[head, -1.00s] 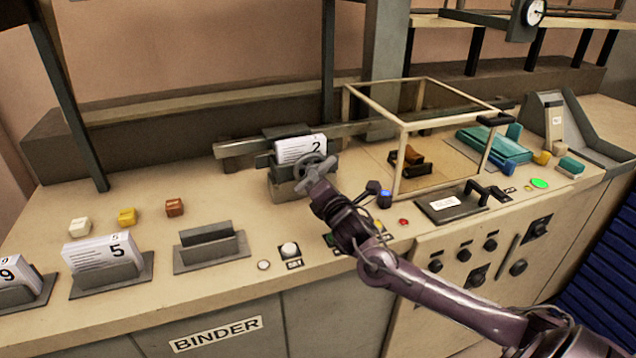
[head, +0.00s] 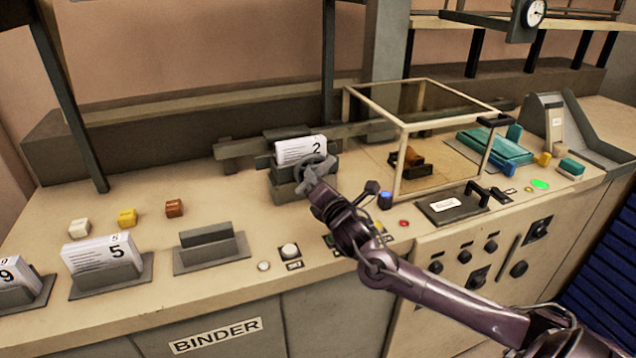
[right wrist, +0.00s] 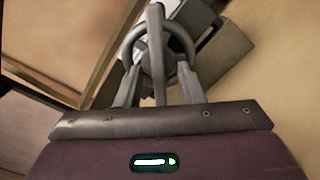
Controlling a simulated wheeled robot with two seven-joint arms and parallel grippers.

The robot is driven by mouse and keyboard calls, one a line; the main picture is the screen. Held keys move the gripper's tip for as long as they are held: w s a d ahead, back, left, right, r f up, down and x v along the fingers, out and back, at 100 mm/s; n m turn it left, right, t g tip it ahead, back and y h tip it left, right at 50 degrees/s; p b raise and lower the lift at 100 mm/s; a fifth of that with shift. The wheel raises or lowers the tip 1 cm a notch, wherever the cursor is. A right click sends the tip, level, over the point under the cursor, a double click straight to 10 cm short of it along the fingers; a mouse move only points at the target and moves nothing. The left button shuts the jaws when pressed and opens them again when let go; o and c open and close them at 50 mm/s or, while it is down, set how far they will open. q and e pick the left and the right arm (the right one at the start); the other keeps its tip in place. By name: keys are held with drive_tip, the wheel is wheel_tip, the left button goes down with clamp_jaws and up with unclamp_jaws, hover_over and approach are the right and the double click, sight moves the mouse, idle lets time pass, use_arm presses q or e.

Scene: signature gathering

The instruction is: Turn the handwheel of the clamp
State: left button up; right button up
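The clamp (head: 288,190) is a grey block at the back middle of the counter, with a stack of white sheets marked 2 (head: 300,149) upright in it. Its grey handwheel (head: 325,166) faces the front. My right gripper (head: 313,180) is at the handwheel, its fingers overlapping the rim. In the right wrist view the handwheel ring (right wrist: 190,42) lies ahead of the palm, with grey bars across and beside it. Whether the fingers are closed on it is unclear. My left gripper is out of view.
A glass-sided frame (head: 400,150) stands close right of the clamp. Holders with sheets marked 5 (head: 105,260) and 9 (head: 12,272), an empty holder (head: 210,248) and small coloured blocks (head: 127,217) are at left. A white button (head: 289,250) is in front.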

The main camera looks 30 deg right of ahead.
drive_tip(key=b+v, duration=0.2)
drive_tip(key=v, duration=0.5)
drive_tip(key=shift+s, duration=0.4)
drive_tip(key=shift+a, duration=0.1)
